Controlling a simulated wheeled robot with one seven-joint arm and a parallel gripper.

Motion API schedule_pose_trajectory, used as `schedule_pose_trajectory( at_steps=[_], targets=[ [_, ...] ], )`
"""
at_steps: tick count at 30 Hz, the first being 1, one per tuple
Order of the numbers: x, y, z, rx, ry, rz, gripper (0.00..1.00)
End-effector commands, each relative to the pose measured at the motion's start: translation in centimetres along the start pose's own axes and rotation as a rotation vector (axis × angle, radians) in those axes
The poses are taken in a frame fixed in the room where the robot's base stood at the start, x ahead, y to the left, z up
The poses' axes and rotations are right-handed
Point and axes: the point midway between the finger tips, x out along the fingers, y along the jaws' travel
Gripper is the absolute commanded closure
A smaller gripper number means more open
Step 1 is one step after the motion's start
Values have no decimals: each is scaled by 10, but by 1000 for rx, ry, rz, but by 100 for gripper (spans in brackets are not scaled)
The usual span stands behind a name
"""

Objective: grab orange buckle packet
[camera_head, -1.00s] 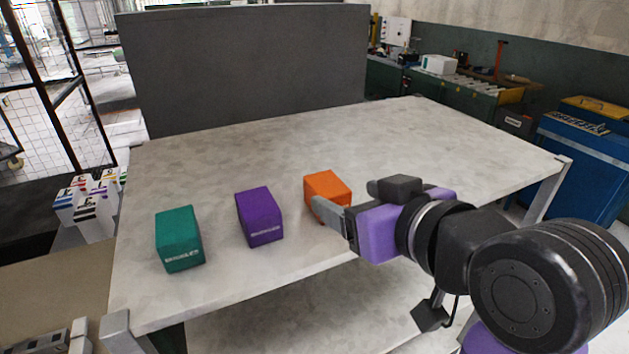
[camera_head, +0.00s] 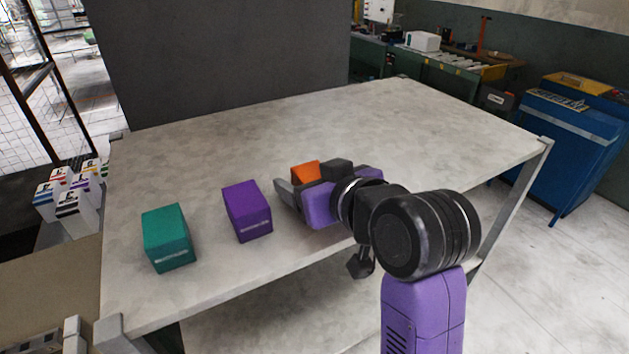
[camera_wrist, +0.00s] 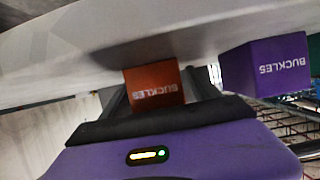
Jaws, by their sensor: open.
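The orange buckle packet (camera_head: 305,172) stands on the table, largely hidden behind my gripper in the head view. In the wrist view the orange packet (camera_wrist: 154,86), lettered "BUCKLES", shows upside down just beyond the gripper body, between the two fingers. My gripper (camera_head: 285,195) is open, its fingers low over the table at the packet. Contact between the fingers and the packet cannot be told.
A purple packet (camera_head: 247,211) stands close to the left of my gripper, also seen in the wrist view (camera_wrist: 268,68). A teal packet (camera_head: 168,238) stands further left. The table (camera_head: 400,130) is clear behind and to the right. A grey panel (camera_head: 225,60) rises behind it.

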Motion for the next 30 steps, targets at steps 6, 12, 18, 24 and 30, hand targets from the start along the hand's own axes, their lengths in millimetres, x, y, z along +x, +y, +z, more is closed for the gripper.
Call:
schedule_pose_trajectory(
  at_steps=[6, 12, 18, 24, 30],
  targets=[
    [1, 0, 0, 0, 0, 0, 29],
    [1, 0, 0, 0, 0, 0, 66],
    [1, 0, 0, 0, 2, 0, 100],
    [1, 0, -1, 0, 2, 0, 100],
    [-2, 0, -9, -1, 4, 0, 100]
  ],
)
